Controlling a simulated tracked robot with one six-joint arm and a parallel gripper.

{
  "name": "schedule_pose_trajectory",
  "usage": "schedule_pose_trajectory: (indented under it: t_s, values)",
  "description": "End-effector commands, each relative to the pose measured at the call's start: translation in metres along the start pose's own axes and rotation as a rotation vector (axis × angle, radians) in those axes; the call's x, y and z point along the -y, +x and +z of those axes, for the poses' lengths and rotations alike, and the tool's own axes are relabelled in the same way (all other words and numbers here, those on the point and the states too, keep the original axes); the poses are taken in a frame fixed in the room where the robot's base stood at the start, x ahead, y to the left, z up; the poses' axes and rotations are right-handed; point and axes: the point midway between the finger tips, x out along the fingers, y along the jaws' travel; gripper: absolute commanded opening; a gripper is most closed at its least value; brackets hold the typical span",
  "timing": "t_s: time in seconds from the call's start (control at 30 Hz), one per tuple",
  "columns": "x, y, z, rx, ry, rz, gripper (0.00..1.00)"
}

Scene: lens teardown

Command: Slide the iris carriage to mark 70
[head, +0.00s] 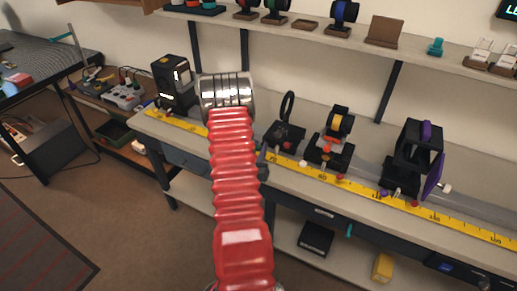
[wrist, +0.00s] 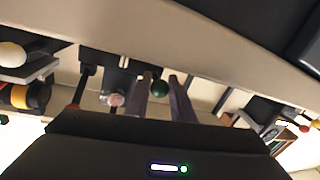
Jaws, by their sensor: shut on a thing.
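My gripper (wrist: 160,98) has its two grey fingers on either side of a dark green round knob (wrist: 158,88), which it holds. The part of the bench in front of the knob is hidden in the head view by my red arm and silver wrist. I cannot tell for certain which stand is the iris carriage. In the head view a black carriage with an upright dark ring (head: 287,106) stands on the bench just right of my arm. A yellow scale (head: 195,126) runs along the front of the bench; its small numbers are hard to read.
A black lamp-like box (head: 174,82) stands left of my arm. Right of the ring stand are a carriage with a yellow-orange ring (head: 340,124) and a black frame with purple parts (head: 418,145). A shelf with small items (head: 425,62) hangs above.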

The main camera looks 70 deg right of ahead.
Motion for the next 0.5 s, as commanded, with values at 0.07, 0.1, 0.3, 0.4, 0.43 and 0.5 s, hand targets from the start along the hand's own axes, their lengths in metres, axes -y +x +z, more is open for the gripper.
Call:
schedule_pose_trajectory:
  t_s: [0.07,0.1,0.3,0.4,0.43,0.5]
  values:
    - [0.0018,-0.0019,0.0028,0.007,-0.002,-0.005,0.0]
    - [0.0021,-0.002,0.0028,0.007,-0.002,-0.006,0.0]
    - [0.0029,-0.0019,0.0024,0.007,-0.002,-0.007,0.28]
    - [0.0029,-0.0014,0.0016,0.005,-0.002,-0.006,0.35]
    - [0.0029,-0.0013,0.0014,0.004,-0.001,-0.006,0.38]
    - [0.0029,-0.0011,0.001,0.003,-0.001,-0.006,0.4]
